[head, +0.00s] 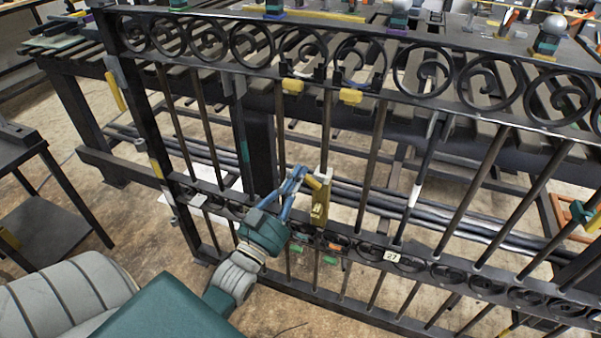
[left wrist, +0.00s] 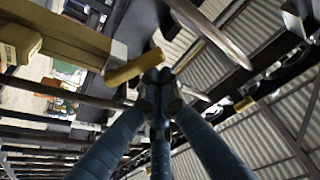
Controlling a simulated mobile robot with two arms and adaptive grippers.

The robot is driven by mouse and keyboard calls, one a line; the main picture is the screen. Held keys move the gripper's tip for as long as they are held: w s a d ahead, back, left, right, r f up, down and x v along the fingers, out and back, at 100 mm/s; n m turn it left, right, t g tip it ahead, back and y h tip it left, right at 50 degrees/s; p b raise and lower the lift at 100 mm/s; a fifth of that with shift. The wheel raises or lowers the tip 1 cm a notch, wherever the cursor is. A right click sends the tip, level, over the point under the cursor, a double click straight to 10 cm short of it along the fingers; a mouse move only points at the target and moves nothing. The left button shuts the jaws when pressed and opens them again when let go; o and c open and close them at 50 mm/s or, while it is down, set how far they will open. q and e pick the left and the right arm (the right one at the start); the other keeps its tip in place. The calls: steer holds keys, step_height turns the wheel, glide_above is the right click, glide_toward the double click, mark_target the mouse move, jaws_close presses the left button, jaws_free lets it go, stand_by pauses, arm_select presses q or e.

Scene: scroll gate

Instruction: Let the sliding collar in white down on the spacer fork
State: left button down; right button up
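A small white piece (head: 327,172), which looks like the white collar, is around an upright gate bar. It shows as a pale block in the left wrist view (left wrist: 117,54). Directly below it is a brass-coloured block (head: 320,209), perhaps the spacer fork; I cannot tell whether they touch. The block also shows in the left wrist view (left wrist: 62,38). A yellow tab (left wrist: 133,67) sticks out beside the pale piece. My left gripper (head: 303,177) has blue fingers beside this tab. Its dark tips meet in the left wrist view (left wrist: 158,78), with nothing clearly between them. My right gripper is out of view.
The black scroll gate (head: 452,95) with many bars fills the view. Another bar has a white band (head: 416,195). Yellow blocks (head: 292,86) hang under the top rail. A slatted bench stands behind, and a dark side table (head: 52,200) stands left.

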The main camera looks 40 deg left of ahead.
arm_select(q)
steer(key=n+y, duration=0.1)
steer(key=n, duration=0.1)
steer(key=a+f+n+y+p, duration=0.1)
steer(key=n, duration=0.1)
steer(key=shift+s+f, duration=0.1)
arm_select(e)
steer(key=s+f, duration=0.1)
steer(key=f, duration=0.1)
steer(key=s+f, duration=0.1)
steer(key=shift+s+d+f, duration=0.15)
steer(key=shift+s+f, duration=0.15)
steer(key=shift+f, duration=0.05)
arm_select(q)
steer(key=v, duration=1.2)
